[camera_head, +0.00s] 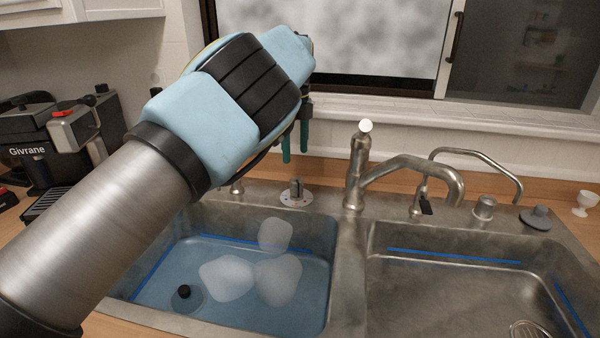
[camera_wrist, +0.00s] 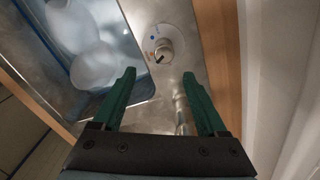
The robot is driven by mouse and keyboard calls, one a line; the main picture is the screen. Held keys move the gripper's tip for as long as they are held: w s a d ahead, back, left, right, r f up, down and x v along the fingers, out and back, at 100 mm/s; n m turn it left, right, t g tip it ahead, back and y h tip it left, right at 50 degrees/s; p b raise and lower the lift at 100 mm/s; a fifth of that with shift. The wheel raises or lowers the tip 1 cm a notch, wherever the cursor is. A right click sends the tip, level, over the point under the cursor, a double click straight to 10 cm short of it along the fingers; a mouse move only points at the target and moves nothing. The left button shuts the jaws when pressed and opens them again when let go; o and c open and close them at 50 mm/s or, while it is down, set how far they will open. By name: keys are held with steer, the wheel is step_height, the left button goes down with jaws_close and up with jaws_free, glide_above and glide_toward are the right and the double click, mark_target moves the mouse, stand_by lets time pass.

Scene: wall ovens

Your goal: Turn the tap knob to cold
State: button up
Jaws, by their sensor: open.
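The tap knob (camera_head: 296,192) is a small metal knob on a round plate at the back rim of the sink, left of the main tap. In the wrist view the knob (camera_wrist: 163,50) shows from above, with a blue mark on its plate. My gripper (camera_head: 295,157) has green fingers pointing down and is above the knob, apart from it. In the wrist view its fingers (camera_wrist: 160,88) are open and empty, with the knob beyond the fingertips, roughly midway between them.
The left basin (camera_head: 205,300) holds water and several pale rounded lumps. The window sill (camera_head: 480,118) is behind. A coffee machine (camera_head: 75,130) stands at the left.

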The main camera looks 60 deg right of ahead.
mark_target(296, 179)
steer(key=shift+w+d+f, duration=0.1)
steer(key=shift+d+f, duration=0.15)
steer(key=shift+d, duration=0.15)
step_height(296, 179, down, 10)
steer(key=p, duration=0.4)
steer(key=shift+f, duration=0.1)
jaws_close()
